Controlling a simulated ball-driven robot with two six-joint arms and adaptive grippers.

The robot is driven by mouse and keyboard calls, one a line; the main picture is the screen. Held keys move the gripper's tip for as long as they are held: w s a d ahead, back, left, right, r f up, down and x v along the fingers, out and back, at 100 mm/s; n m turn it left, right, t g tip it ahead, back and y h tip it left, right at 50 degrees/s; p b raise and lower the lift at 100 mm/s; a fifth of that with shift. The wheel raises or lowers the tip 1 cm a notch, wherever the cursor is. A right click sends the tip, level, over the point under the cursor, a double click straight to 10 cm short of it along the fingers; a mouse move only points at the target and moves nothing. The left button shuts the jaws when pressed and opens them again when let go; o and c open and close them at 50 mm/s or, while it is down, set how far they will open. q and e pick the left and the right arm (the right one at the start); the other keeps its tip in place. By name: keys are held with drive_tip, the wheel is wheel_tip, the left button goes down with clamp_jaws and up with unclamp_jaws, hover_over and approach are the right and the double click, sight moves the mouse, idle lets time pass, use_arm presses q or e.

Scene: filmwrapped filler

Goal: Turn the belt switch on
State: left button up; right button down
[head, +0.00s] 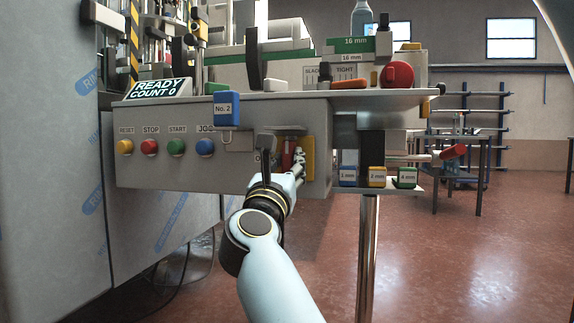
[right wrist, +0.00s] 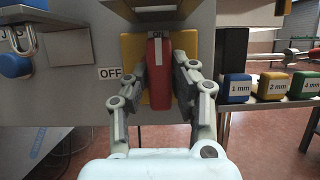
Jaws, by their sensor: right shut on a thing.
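The belt switch has a red handle (head: 288,154) on a yellow plate (head: 308,160), at the right end of the grey control panel. In the right wrist view the red handle (right wrist: 158,62) hangs roughly upright before the yellow plate (right wrist: 130,52), with an OFF label (right wrist: 110,72) to its left. My right gripper (right wrist: 163,75) has one finger on each side of the handle and is shut on it. In the head view the gripper (head: 297,163) is small and partly hides the switch. My left gripper is in neither view.
Yellow, red, green and blue buttons line the grey panel (head: 230,175) to the left. A blue No. 2 padlock (head: 228,110) hangs between them and the switch. Blue, yellow and green blocks (head: 377,176) sit on a small shelf to the right. A shelf edge overhangs the switch.

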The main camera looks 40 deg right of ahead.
drive_tip(key=c, duration=1.1)
unclamp_jaws()
